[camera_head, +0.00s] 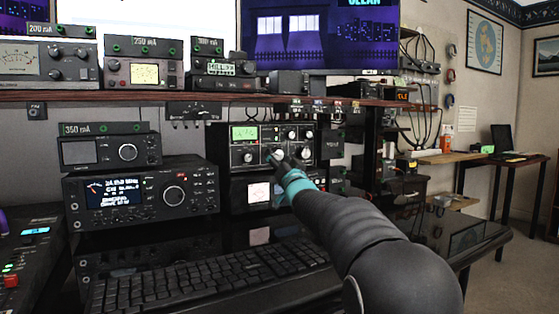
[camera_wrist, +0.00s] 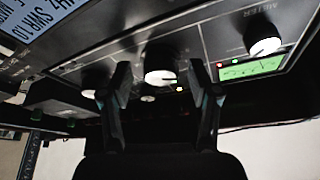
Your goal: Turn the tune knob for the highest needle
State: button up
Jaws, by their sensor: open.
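The tuner (camera_head: 260,144) is a dark-faced unit with several pale knobs on the middle shelf in the head view. Its green needle meter (camera_head: 244,133) is lit; it also shows at the right of the wrist view (camera_wrist: 252,69), but I cannot read the needle. My gripper (camera_head: 279,160) is at the tuner's lower knob row, partly hiding it. In the wrist view my gripper (camera_wrist: 160,72) has two dark fingers apart, with a white-faced knob (camera_wrist: 160,76) between them. Gaps show on both sides of this knob. I cannot read its label.
Other knobs flank the fingers in the wrist view, one at left (camera_wrist: 92,84) and one by the meter (camera_wrist: 263,45). A radio (camera_head: 145,200) stands left of the tuner. A keyboard (camera_head: 205,272) lies on the desk below. A shelf (camera_head: 200,97) with more radios runs above.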

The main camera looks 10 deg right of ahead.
jog(key=v, duration=0.7)
jog(key=shift+s, duration=0.25)
dwell(1.4)
